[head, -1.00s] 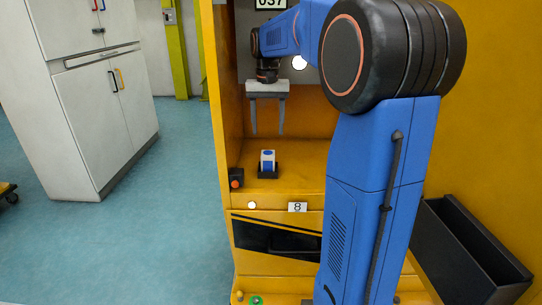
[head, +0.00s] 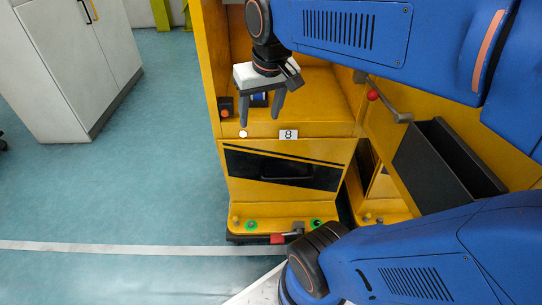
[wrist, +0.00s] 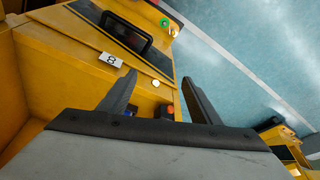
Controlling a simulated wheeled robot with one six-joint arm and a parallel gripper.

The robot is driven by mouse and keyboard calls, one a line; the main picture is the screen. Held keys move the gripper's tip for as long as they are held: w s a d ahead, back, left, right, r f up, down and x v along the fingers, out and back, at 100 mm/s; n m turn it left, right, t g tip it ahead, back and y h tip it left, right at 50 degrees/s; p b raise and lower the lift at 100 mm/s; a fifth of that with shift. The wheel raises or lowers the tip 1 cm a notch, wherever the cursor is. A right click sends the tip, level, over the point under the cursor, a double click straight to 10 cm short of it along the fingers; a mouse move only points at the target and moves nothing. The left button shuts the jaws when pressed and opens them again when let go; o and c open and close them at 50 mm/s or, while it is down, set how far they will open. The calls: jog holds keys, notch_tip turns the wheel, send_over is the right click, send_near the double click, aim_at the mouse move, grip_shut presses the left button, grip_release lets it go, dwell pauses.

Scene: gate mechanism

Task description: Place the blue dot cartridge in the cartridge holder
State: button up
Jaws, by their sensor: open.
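The cartridge (head: 258,97) sits in the yellow machine's recess, mostly hidden behind my gripper; only blue and white bits show. Earlier it showed as a white block with a blue dot, standing in a small dark holder. In the wrist view a small blue patch (wrist: 163,110) shows just beyond my gripper's body. My gripper (head: 260,119) is open, fingers pointing down, in front of the cartridge in the head view. In the wrist view both fingers of my gripper (wrist: 158,78) stand apart with nothing between the tips. Whether the fingers touch anything cannot be told.
An orange button (head: 225,113) sits left of the cartridge. Below is a front panel with a dark window (head: 285,170) and a label 8 (head: 288,134). A red-knobbed lever (head: 373,96) and a black bin (head: 450,165) are right. Open floor lies left.

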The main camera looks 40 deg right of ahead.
jog(key=s+a+f+n+t, duration=0.1)
jog(key=s+a+f+n, duration=0.1)
jog(key=s+f, duration=0.5)
jog(key=shift+s+a, duration=0.3)
jog(key=shift+s, duration=0.4)
dwell(1.5)
